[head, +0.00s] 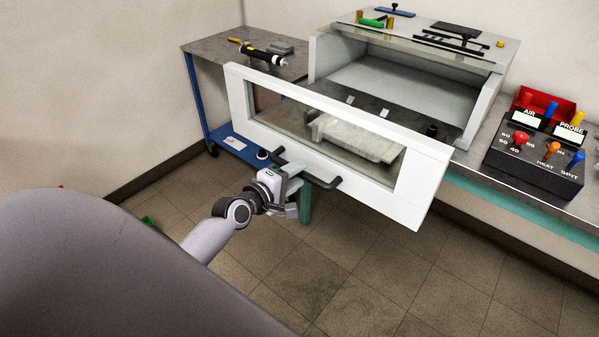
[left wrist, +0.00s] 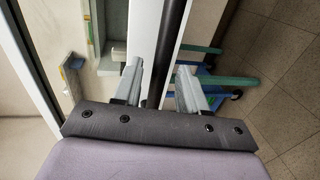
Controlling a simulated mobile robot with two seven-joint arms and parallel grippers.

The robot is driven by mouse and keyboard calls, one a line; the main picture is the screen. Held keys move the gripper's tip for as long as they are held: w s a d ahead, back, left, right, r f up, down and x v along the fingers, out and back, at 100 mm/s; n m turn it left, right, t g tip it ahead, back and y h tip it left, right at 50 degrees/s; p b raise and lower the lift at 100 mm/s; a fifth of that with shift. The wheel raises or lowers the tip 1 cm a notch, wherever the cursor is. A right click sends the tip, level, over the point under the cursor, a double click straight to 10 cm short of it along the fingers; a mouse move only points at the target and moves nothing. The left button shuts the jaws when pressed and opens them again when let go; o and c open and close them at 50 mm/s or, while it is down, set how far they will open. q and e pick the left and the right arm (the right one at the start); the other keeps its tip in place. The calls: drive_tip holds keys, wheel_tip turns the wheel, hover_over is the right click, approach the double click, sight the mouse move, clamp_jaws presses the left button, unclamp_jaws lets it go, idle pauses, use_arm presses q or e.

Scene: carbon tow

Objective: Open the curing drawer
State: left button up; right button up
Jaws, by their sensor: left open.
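The curing drawer (head: 418,196) has a white front panel with a glass window and stands out in front of its grey cabinet (head: 497,95). A pale block (head: 360,138) shows through the window. The dark bar handle (head: 322,182) runs along the lower part of the front. My left gripper (head: 290,172) is at the handle's left part, with its jaws open. In the left wrist view, the bar (left wrist: 168,45) passes between the two spread fingers of the gripper (left wrist: 160,85), with gaps visible. My right gripper is not in view.
A blue-legged side table (head: 205,52) with tools stands behind at the left. A control box (head: 535,160) with coloured knobs and a red bin (head: 548,100) sit on the bench at the right. The tiled floor (head: 370,275) in front is clear.

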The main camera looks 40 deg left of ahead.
use_arm(q)
drive_tip(key=shift+v, duration=2.5)
drive_tip(key=s+d+f+m+g, duration=0.2)
drive_tip(key=s+d+f+m, duration=0.5)
drive_tip(key=s+m, duration=0.2)
drive_tip(key=s+d+f+m+g, duration=0.3)
drive_tip(key=s+d+f+m, duration=0.3)
drive_tip(key=s+d+m, duration=0.2)
drive_tip(key=shift+s+f+m+h, duration=0.4)
drive_tip(key=shift+s+m, duration=0.2)
drive_tip(key=shift+m, duration=0.6)
drive_tip(key=shift+a, duration=0.1)
